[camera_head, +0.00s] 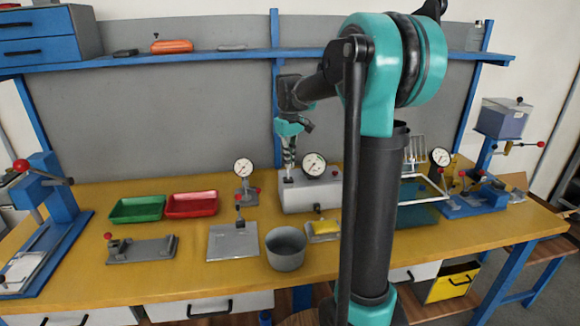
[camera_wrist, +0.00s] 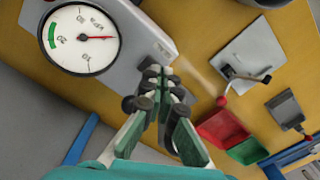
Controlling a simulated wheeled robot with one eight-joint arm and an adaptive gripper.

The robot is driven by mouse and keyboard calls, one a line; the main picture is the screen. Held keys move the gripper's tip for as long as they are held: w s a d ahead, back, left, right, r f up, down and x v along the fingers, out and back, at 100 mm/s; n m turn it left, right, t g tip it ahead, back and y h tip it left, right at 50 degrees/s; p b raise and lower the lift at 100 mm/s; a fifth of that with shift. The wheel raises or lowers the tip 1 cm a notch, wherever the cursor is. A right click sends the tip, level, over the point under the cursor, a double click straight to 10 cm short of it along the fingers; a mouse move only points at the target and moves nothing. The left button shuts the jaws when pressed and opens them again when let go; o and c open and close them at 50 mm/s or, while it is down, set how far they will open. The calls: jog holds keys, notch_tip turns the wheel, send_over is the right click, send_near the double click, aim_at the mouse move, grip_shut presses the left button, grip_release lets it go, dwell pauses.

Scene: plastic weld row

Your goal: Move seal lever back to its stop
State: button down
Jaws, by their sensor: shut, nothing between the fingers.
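My gripper (camera_head: 289,176) is shut and empty, pointing down at the left end of a grey box with a round dial gauge (camera_head: 314,165). In the wrist view my gripper (camera_wrist: 165,75) has its fingertips together beside this grey box (camera_wrist: 150,40); I cannot tell if they touch it. Its dial (camera_wrist: 84,38) reads kPa with a red needle. No lever is clearly visible on the box; my fingers may hide one. I cannot tell which lever is the seal lever. A grey plate (camera_head: 225,246) carries a small upright lever (camera_head: 239,212).
A grey pot (camera_head: 286,252) and a yellow-topped block (camera_head: 323,229) stand in front of the box. Left are a dial stand (camera_head: 245,182), a red tray (camera_head: 192,206), a green tray (camera_head: 137,210) and a red-knobbed fixture (camera_head: 142,249). A blue shelf (camera_head: 230,56) runs above.

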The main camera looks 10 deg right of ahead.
notch_tip(320, 180, up, 6)
jog(key=shift+r, duration=0.2)
dwell(0.4)
